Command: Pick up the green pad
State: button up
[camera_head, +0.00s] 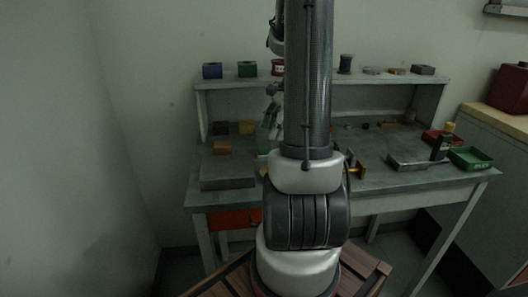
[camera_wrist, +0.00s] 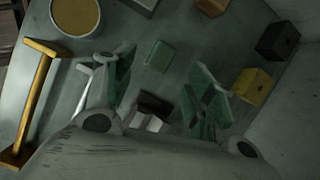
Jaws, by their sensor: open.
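The green pad (camera_wrist: 160,56) is a small flat rounded block lying on the grey bench top, near the upper middle of the wrist view. My gripper (camera_wrist: 158,82) is open, with its two green-faced fingers spread to the left and right in the lower half of that view. The pad shows ahead of the gap between them, apart from both fingers. Nothing is held. In the head view my gripper (camera_head: 270,122) hangs over the bench, partly hidden behind my arm. I cannot make out the pad there.
A yellow block (camera_wrist: 253,85), a black block (camera_wrist: 277,40) and an orange block (camera_wrist: 212,5) lie right of the pad. A round yellow-filled container (camera_wrist: 75,16) and a brass-coloured tool (camera_wrist: 36,100) lie left. A raised shelf (camera_head: 402,79) runs along the bench's back.

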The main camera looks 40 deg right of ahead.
aim_at(263, 146)
jog(key=a+f+m, duration=0.1)
jog(key=f, duration=0.1)
jog(key=w+a+f+m, duration=0.1)
jog(key=f, duration=0.1)
jog(key=w+a+f, duration=0.1)
jog(key=f, duration=0.1)
jog(key=shift+f+m, duration=0.4)
jog(key=shift+c, duration=0.2)
jog(key=c, duration=1.1)
notch_tip(263, 146, up, 10)
jog(key=shift+r, duration=0.1)
